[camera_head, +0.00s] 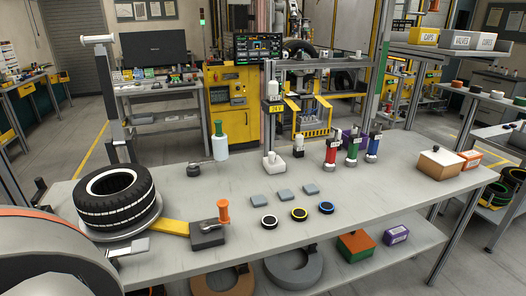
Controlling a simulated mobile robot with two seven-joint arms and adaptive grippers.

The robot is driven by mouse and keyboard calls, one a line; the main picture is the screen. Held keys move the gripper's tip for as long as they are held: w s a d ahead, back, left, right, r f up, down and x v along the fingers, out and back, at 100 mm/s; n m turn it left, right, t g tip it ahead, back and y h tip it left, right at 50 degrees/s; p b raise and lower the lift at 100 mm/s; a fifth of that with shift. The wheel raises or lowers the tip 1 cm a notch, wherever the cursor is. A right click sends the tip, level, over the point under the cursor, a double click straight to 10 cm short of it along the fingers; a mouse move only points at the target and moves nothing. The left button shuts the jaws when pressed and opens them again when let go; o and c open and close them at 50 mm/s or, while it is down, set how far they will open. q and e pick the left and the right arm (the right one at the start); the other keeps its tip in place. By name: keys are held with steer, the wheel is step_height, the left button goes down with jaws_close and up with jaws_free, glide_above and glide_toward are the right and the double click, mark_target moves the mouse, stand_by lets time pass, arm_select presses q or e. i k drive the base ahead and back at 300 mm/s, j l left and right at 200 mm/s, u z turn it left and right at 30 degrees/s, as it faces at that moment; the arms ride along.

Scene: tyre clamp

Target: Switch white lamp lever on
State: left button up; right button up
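No part that I can clearly make out as a lamp lever shows in the head view. A small white upright piece (298,146) stands on the grey workbench (250,195), left of red (331,151), green (352,147) and blue (374,145) upright pieces. A white-topped fixture (273,91) on a post, with a white foot (273,163), stands near the bench's middle. A white bar (97,39) tops the dark post at the left. Which of these belongs to a lamp, and any on or off position, I cannot tell. Neither gripper is in view.
A black tyre (115,197) lies at the bench's left, near a yellow bar (170,227) and an orange-handled block (208,234). A green-capped bottle (219,140) stands behind. Several small discs and grey pads lie mid-bench. A brown box (440,163) is at right. The front right is clear.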

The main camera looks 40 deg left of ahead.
mark_target(272, 156)
steer(key=u, duration=1.1)
